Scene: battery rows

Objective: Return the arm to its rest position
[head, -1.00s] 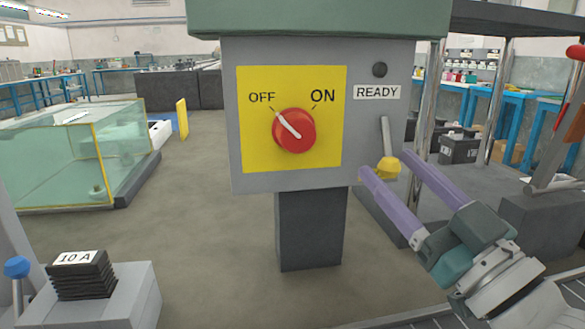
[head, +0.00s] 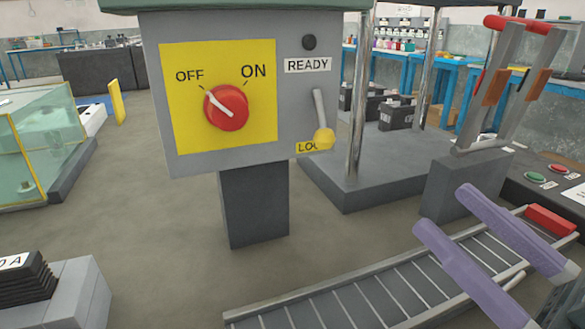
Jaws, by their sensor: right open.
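My right gripper (head: 435,208) is at the lower right of the head view. Its two purple fingers are spread apart with nothing between them. They sit in front of a roller conveyor and apart from the switch box. The grey switch box (head: 290,130) has a yellow plate (head: 180,135) with a red knob (head: 228,107). The knob's white pointer aims up and left towards OFF. A lever with a yellow end (head: 324,138) hangs down on the box's right side, near a partly covered label. My left gripper is not in view.
The roller conveyor (head: 375,292) runs along the lower right, with a red block (head: 550,221) at its far end. A grey stand with a red-handled lever (head: 522,24) rises at the right. Green (head: 535,177) and red (head: 558,169) buttons sit beside it. A glass tank (head: 40,140) stands left.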

